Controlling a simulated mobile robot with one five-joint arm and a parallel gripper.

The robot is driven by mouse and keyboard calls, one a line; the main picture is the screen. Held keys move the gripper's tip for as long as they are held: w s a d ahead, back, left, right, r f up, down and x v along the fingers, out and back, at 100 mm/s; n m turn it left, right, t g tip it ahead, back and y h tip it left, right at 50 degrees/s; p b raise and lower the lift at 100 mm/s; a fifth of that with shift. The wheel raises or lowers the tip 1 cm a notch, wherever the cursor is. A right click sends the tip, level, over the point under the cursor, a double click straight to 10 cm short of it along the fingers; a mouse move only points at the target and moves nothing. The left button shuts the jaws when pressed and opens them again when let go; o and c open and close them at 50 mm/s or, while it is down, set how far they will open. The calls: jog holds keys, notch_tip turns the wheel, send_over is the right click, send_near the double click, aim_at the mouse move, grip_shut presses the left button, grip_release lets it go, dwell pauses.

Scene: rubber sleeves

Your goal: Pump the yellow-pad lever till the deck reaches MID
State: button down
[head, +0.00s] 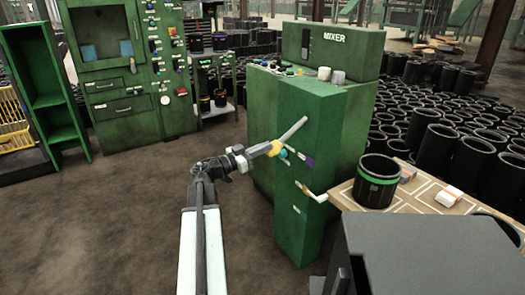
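A pale grey rod (292,131) slants down to the left in front of the green column of the mixer cabinet. A yellow piece (273,148), which looks like the lever's pad, sits at its lower left end. My gripper (259,151) is at the yellow piece, reaching in from the left. It appears to touch it, but I cannot tell whether it grips it. The fingers are too small to read. A wooden deck (345,190) with white outlines stands at the right and bears a black sleeve with a green band (377,182). I cannot make out a MID mark.
A short white handle (316,196) juts from the column beside the deck's near left edge. The green mixer cabinet (350,45) stands behind. A dark grey box (425,255) fills the lower right. Many black sleeves crowd the right background. The floor at the left is clear.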

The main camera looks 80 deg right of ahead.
jog(key=shift+f, duration=0.6)
notch_tip(320, 180, up, 5)
jog(key=w+a+p, duration=0.1)
jog(key=p, duration=0.3)
jog(key=f+b+v, duration=0.2)
jog(key=b+v, duration=0.1)
jog(key=v, duration=0.7)
jog(key=shift+w, duration=0.2)
